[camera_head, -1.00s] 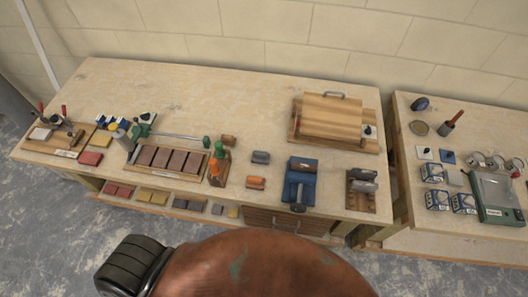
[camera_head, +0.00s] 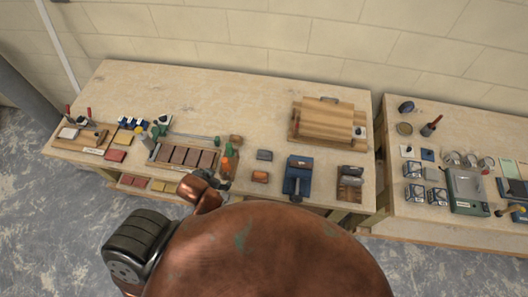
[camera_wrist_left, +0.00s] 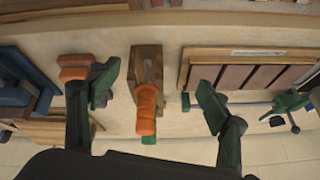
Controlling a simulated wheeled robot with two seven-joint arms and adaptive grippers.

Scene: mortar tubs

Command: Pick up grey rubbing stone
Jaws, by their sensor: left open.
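A small grey block (camera_head: 264,155), which looks like the grey rubbing stone, lies on the bench behind an orange-brown block (camera_head: 260,177). My left gripper (camera_head: 222,182) is at the bench's front edge, left of both blocks, small and partly hidden by my arm. In the left wrist view the left gripper (camera_wrist_left: 155,100) is open and empty, its dark green fingers spread wide. An orange-handled tool in a wooden holder (camera_wrist_left: 146,60) shows between them. The orange-brown block (camera_wrist_left: 75,62) is by the left finger there. I cannot make out the grey block in that view. My right gripper is not in view.
A wooden rack of brown slabs (camera_head: 184,157) stands left of the tool holder. A blue fixture (camera_head: 298,178) and a small tray (camera_head: 350,184) stand to the right. Stacked wooden boards (camera_head: 328,122) are at the back right. The bench's back middle is clear.

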